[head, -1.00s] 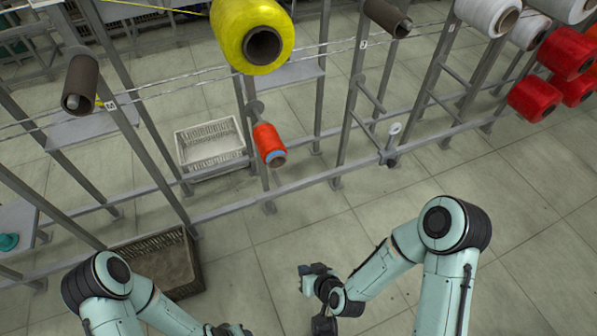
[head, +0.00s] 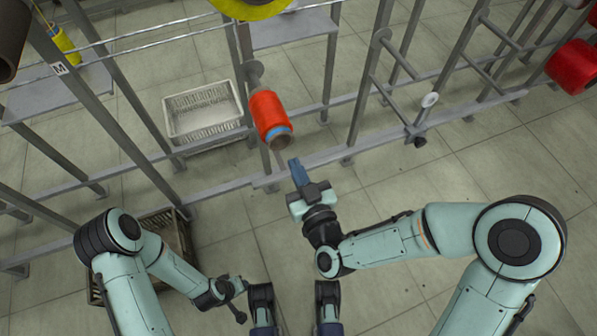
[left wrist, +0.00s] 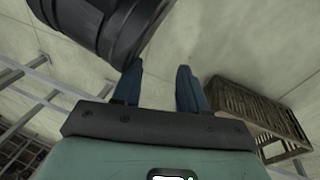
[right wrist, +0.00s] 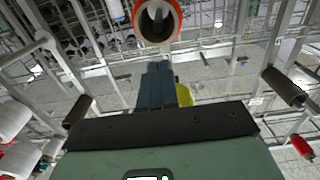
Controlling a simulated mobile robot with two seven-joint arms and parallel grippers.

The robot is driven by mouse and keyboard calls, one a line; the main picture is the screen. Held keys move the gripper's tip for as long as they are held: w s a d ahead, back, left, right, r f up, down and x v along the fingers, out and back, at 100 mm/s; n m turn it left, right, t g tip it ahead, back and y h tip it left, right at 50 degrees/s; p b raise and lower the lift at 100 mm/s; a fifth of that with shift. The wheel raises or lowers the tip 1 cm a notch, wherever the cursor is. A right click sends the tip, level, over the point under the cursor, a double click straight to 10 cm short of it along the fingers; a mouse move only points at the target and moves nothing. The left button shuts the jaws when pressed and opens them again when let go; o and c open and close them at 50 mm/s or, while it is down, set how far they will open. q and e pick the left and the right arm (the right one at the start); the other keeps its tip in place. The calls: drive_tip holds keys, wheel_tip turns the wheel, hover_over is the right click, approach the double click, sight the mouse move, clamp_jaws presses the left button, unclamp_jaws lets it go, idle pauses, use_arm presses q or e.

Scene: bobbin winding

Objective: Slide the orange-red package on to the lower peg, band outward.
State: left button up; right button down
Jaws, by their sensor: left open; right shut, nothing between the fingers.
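The orange-red package (head: 269,112) sits tilted at the rack post in the head view, in front of a grey disc (head: 254,72), apparently on the lower peg. Its blue band (head: 278,132) and brown tube end face outward, toward me. In the right wrist view its open end (right wrist: 157,22) shows above my fingers. My right gripper (head: 294,165) is shut and empty, just below and outward of the package, with a small visible gap; its fingertips (right wrist: 157,66) show in the right wrist view. My left gripper (left wrist: 160,80) is open and empty, low and away from the rack.
A yellow package (head: 250,8) is above the orange-red one. A white crate (head: 203,112) stands behind the rack, and a brown crate (left wrist: 258,108) near my left arm. Red packages (head: 572,66) hang at the right. An empty peg (head: 428,101) is right of centre.

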sight(277, 127)
use_arm(q)
drive_tip(key=shift+s+a+f+g+b, duration=0.2)
drive_tip(key=shift+s+f+b, duration=0.15)
drive_tip(key=shift+s+f, duration=0.3)
drive_tip(key=shift+s+a+f+g+b, duration=0.1)
drive_tip(key=shift+s+f+g+b, duration=0.1)
drive_tip(key=shift+s+f+b, duration=0.35)
use_arm(e)
drive_tip(key=x, duration=0.6)
drive_tip(key=shift+w, duration=0.2)
use_arm(q)
drive_tip(key=shift+w+f, duration=0.15)
idle(0.9)
use_arm(e)
drive_tip(key=shift+b+x, duration=0.75)
drive_tip(key=shift+x, duration=2.5)
use_arm(q)
drive_tip(key=shift+w+f, duration=0.1)
drive_tip(key=shift+f, duration=0.55)
use_arm(e)
drive_tip(key=v, duration=0.7)
use_arm(q)
drive_tip(key=shift+p, duration=0.3)
